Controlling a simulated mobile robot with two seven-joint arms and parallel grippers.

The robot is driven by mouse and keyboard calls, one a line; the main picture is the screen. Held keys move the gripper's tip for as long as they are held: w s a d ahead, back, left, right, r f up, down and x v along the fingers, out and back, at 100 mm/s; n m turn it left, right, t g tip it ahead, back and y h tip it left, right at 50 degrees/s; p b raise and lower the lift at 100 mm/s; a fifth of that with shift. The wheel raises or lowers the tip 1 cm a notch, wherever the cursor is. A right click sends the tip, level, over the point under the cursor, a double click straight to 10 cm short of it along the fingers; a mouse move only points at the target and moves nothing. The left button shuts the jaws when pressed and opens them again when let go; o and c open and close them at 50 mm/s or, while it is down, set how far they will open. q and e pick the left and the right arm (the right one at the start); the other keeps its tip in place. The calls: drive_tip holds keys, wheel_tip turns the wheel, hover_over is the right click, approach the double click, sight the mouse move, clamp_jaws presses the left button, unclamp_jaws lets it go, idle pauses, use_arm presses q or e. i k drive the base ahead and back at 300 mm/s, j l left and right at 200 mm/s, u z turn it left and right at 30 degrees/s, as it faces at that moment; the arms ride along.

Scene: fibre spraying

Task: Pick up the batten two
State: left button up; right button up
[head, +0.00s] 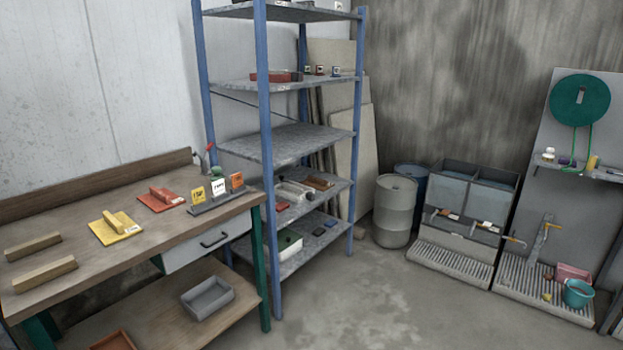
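Two pale wooden battens lie on the left end of the wooden workbench (150,232). The farther batten (33,247) lies near the back at the left edge of the view. The nearer batten (45,274) lies closer to the front edge, roughly parallel to it and apart from it. No readable label shows on either, so I cannot tell which is batten two. Both have clear bench top around them. Neither of my grippers is in view.
A yellow trowel (115,227) and a red trowel (161,199) lie right of the battens. A grey holder with cards (222,200) stands at the bench's right end. A blue-framed shelf rack (265,130) stands beyond. The concrete floor (370,300) in front is open.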

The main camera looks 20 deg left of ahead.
sight(29, 282)
drive_tip(key=i+u, duration=0.25)
drive_tip(key=u, duration=0.15)
drive_tip(key=i+u, duration=0.25)
drive_tip(key=u, duration=0.2)
drive_tip(key=i+u, duration=0.25)
drive_tip(key=u, duration=0.15)
drive_tip(key=i+u, duration=0.3)
drive_tip(key=i+l+u, duration=0.15)
drive_tip(key=u, duration=0.15)
